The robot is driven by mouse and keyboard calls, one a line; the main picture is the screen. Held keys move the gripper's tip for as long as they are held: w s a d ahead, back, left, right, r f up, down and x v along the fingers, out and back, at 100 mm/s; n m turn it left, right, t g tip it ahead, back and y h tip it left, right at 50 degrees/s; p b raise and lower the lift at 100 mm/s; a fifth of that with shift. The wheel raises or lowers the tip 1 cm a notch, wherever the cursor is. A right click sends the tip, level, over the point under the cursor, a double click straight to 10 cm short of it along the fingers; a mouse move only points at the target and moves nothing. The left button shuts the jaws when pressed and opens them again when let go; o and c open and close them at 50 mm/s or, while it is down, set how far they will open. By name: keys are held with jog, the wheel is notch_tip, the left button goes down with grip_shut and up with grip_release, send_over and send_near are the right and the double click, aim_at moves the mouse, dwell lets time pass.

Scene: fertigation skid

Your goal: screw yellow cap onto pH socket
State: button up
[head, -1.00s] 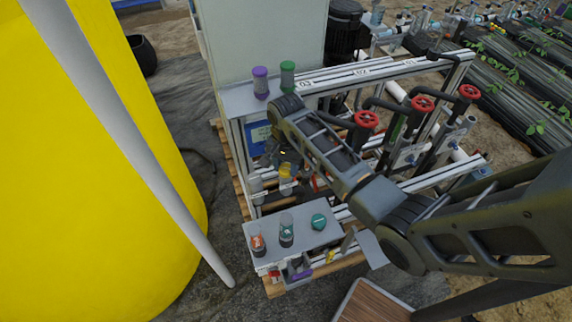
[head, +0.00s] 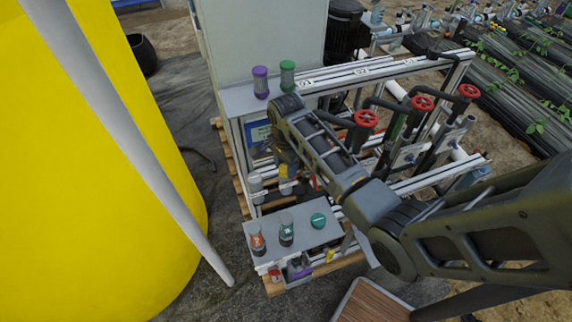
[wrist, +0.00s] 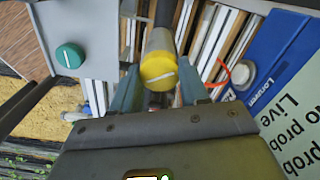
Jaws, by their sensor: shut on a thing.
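The yellow cap (wrist: 158,72), with a white line across its face, sits between my gripper's two fingers (wrist: 158,88) in the wrist view. My gripper is shut on it. The cap is at the end of a pale cylinder (wrist: 160,42), which I take to be the socket or holder. In the head view my gripper (head: 286,160) is over this upright cylinder (head: 286,187) and mostly hides the cap. I cannot tell whether the cap is seated or threaded, or which socket is the pH one.
Purple (head: 260,82) and green (head: 287,78) capped cylinders stand above. Another pale cylinder (head: 256,188) is close left. Red-handled valves (head: 366,118) stand right.

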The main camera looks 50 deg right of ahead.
jog(key=o, duration=1)
jog(key=shift+r, duration=0.1)
jog(key=shift+r, duration=2.15)
jog(key=o, duration=0.6)
jog(key=shift+c, duration=0.2)
notch_tip(320, 180, up, 9)
